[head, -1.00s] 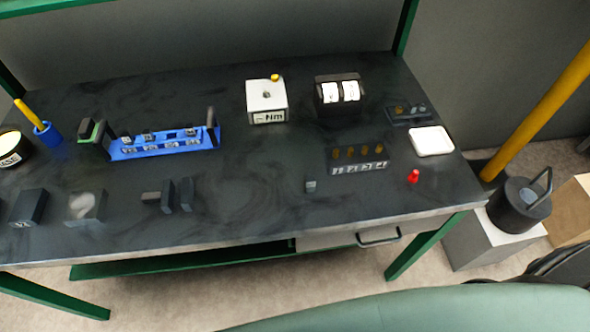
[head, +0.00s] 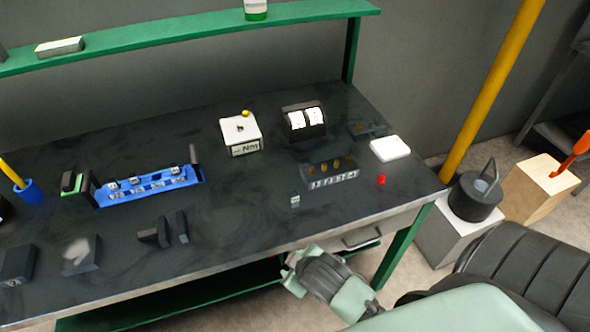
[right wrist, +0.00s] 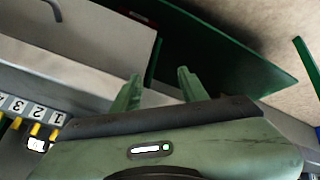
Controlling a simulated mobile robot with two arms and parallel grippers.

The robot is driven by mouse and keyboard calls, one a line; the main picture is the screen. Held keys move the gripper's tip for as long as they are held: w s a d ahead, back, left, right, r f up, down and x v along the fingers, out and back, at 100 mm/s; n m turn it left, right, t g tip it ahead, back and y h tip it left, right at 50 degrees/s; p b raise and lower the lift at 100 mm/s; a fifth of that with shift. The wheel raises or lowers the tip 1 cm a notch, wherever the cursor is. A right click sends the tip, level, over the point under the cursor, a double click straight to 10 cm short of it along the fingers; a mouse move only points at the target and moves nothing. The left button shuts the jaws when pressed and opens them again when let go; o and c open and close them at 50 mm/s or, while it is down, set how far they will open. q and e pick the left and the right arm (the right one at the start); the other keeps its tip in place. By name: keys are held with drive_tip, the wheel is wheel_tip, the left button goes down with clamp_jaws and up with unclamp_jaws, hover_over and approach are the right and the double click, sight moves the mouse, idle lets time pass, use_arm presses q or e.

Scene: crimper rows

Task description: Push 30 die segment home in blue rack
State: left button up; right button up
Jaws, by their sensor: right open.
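The blue rack (head: 152,194) stands on the left half of the dark bench. Several small grey die segments with pale labels sit in it; the labels are too small to read, so I cannot tell which is 30. A small grey block (head: 295,201) stands alone near the bench's front middle. My right gripper (head: 292,262) is in front of the bench's front edge, far right of the rack. In the right wrist view its two green fingers (right wrist: 156,86) are apart with nothing between them. My left gripper is not in view.
A numbered peg strip (head: 333,180), a red peg (head: 381,180) and a white pad (head: 390,149) are on the right. A white Nm box (head: 241,135) stands behind. Dark blocks (head: 80,255) lie in front of the rack. A drawer handle (head: 361,238) juts out near my right gripper.

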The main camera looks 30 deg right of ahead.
drive_tip(key=w+a+r+n+t+y, duration=0.25)
drive_tip(key=w+r+n+t, duration=0.25)
drive_tip(key=w+r, duration=0.45)
drive_tip(key=w+a+r+n+t+y, duration=0.1)
drive_tip(key=w+a+r+n+t, duration=0.5)
drive_tip(key=r, duration=0.6)
drive_tip(key=w+a+r+n+g+y, duration=0.1)
drive_tip(key=a+r+n+g+y, duration=0.1)
drive_tip(key=a+r+n+y, duration=0.5)
drive_tip(key=w+a+r+n+g+y, duration=0.15)
drive_tip(key=n+y, duration=0.35)
drive_tip(key=n, duration=0.6)
drive_tip(key=n+g+h, duration=1.2)
drive_tip(key=n+g, duration=0.2)
drive_tip(key=n, duration=0.4)
approach(296, 192)
use_arm(q)
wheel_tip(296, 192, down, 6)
drive_tip(key=b, duration=0.6)
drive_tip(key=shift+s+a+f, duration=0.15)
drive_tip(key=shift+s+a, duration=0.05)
use_arm(e)
drive_tip(key=shift+x, duration=5.65)
